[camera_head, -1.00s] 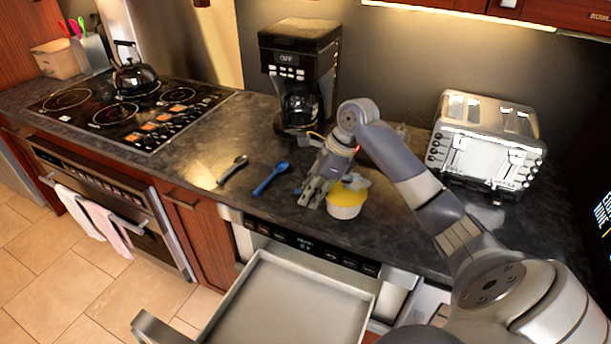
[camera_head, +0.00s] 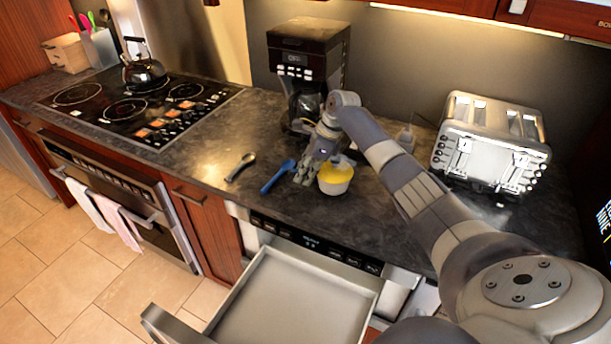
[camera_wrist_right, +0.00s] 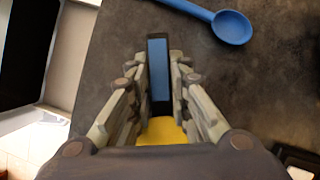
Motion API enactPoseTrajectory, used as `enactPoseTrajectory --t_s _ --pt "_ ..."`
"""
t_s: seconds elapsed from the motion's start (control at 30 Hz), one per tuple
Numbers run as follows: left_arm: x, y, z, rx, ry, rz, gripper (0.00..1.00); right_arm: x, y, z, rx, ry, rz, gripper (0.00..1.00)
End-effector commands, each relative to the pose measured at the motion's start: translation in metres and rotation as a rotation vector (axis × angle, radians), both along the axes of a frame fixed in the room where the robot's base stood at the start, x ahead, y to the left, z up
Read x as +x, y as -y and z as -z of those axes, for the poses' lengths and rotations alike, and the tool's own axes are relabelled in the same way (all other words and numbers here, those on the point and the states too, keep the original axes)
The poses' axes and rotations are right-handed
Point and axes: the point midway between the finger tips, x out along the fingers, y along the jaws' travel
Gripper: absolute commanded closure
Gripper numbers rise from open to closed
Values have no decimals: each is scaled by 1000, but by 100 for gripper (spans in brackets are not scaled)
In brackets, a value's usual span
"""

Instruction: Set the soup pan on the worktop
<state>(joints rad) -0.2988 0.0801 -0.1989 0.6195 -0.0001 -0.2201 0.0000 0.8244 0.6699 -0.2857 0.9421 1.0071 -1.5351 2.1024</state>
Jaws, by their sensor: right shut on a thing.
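The soup pan (camera_head: 335,179) is a small white vessel with yellow contents, over the dark worktop (camera_head: 395,225). My right gripper (camera_head: 305,176) is beside it on its left. In the right wrist view, the right gripper (camera_wrist_right: 160,80) is shut on the pan's dark, blue-faced handle (camera_wrist_right: 158,65), with yellow contents (camera_wrist_right: 163,132) showing behind it. Whether the pan's base touches the worktop cannot be told. My left gripper is not in view.
A blue spoon (camera_head: 277,177) and a dark spoon (camera_head: 240,167) lie left of the gripper. A coffee maker (camera_head: 305,65) stands behind, a toaster (camera_head: 490,145) at the right. The open microwave drawer (camera_head: 290,290) is in front, below the worktop. A kettle (camera_head: 142,72) sits on the stove.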

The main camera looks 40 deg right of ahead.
Motion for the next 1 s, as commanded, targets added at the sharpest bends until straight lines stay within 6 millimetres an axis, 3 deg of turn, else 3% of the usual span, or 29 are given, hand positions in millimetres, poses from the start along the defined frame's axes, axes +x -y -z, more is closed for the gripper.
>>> enactPoseTrajectory --t_s 0.17,0.5,0.53,0.6,1.0 --pt "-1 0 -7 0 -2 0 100 0 0 17 1 1 0 100" --pt "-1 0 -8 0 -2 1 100 0 0 20 1 2 0 100" --pt "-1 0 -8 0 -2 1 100 0 0 22 0 0 0 80" --pt "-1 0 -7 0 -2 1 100 0 0 21 0 0 0 64" --pt "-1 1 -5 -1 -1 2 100 0 1 18 0 2 1 63"
